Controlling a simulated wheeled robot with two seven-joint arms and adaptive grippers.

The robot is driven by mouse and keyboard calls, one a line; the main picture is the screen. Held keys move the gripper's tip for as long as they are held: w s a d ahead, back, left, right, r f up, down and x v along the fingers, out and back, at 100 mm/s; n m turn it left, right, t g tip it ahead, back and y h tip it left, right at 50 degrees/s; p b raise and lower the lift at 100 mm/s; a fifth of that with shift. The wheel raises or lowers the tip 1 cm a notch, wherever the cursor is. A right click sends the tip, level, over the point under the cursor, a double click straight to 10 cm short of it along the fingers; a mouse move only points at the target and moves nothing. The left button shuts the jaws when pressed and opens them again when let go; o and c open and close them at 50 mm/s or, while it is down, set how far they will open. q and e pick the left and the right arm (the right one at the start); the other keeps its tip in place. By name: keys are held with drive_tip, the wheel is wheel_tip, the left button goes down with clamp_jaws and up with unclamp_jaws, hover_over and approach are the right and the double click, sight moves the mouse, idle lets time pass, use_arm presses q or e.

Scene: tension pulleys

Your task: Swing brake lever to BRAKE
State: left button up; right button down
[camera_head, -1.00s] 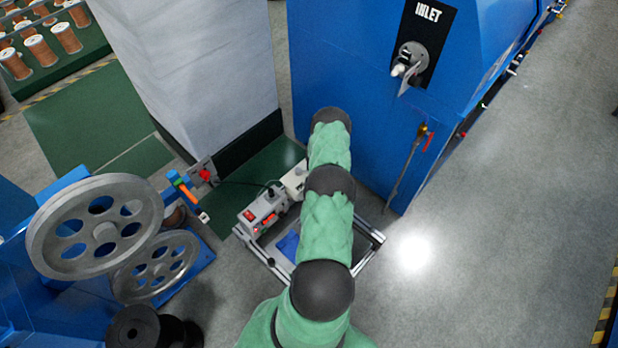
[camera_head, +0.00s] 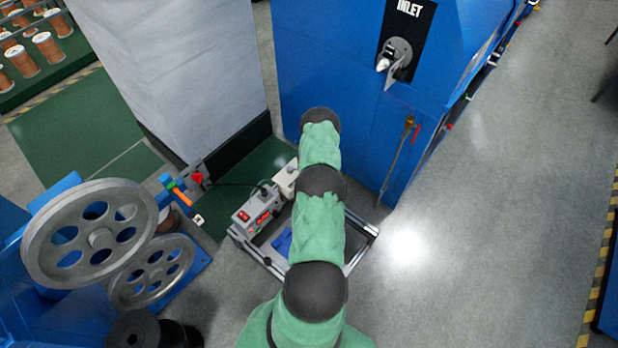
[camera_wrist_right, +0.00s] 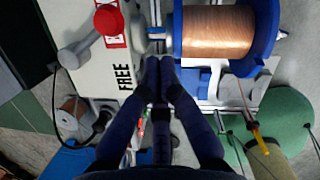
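The brake lever is a grey arm (camera_wrist_right: 84,43) with a red knob (camera_wrist_right: 107,18), at the upper left of the right wrist view. The knob overlaps a red label (camera_wrist_right: 116,40) whose text is mostly hidden. A FREE label (camera_wrist_right: 124,76) is printed on the white panel below it. My right gripper (camera_wrist_right: 160,66) has its dark fingertips together, beside the FREE label, right of and below the knob. It is apart from the lever in the picture, with nothing visible between its tips. In the head view a green-sleeved arm hides the lever area. My left gripper is not in view.
A blue spool of copper wire (camera_wrist_right: 220,32) sits close right of the fingertips. A thin cable (camera_wrist_right: 56,112) hangs at the left. In the head view, a blue INLET cabinet (camera_head: 335,60) stands beyond the arm, and spoked pulleys (camera_head: 92,235) stand left. Floor at right is clear.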

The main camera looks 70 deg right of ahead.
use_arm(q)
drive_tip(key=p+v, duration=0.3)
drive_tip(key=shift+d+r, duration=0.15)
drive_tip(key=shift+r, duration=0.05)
use_arm(e)
drive_tip(key=s+v, duration=0.1)
drive_tip(key=v, duration=0.9)
drive_tip(key=shift+a, duration=0.3)
drive_tip(key=shift+r, duration=0.1)
drive_tip(key=w+a+n+y, duration=0.1)
drive_tip(key=w+a+n, duration=0.3)
drive_tip(key=a+n, duration=0.6)
drive_tip(key=w+a+n+y, duration=0.1)
drive_tip(key=w+a+n, duration=0.3)
drive_tip(key=a+n, duration=0.5)
drive_tip(key=w+a+n+y, duration=0.1)
drive_tip(key=w+a+n, duration=0.5)
drive_tip(key=a, duration=0.7)
drive_tip(key=s+a+r+n+y, duration=0.1)
drive_tip(key=s+a+r+n, duration=0.1)
drive_tip(key=a+n, duration=0.6)
drive_tip(key=s+a+r+n+y, duration=0.1)
drive_tip(key=s+a+n, duration=0.3)
drive_tip(key=a+n, duration=0.4)
drive_tip(key=s+a+r+n+y, duration=0.1)
drive_tip(key=s+a+r+n, duration=0.2)
drive_tip(key=a+n, duration=0.5)
drive_tip(key=a, duration=0.3)
drive_tip(key=shift+r+n+y, duration=0.3)
drive_tip(key=shift+r, duration=0.1)
